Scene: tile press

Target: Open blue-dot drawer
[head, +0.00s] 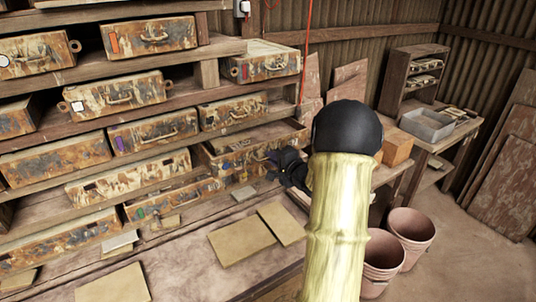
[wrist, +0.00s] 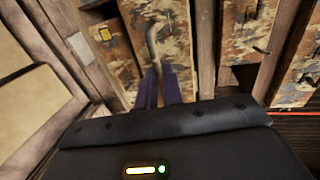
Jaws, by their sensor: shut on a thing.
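My gripper (wrist: 160,88) is shut on a drawer handle (wrist: 153,48), its two purple fingers at the handle's near end. In the head view my gripper (head: 283,163) is dark and small, at the front of a worn drawer (head: 238,163) in the right column. That drawer looks partly pulled out, with its open top showing. I cannot make out a blue dot in either view. My arm hides the area right of the drawer.
Other drawers carry marks, such as a purple one (head: 150,132) and an orange one (head: 150,37). Flat tiles (head: 240,240) lie on the bench below. Two buckets (head: 411,234) stand on the floor at the right. A grey bin (head: 427,124) sits on the right table.

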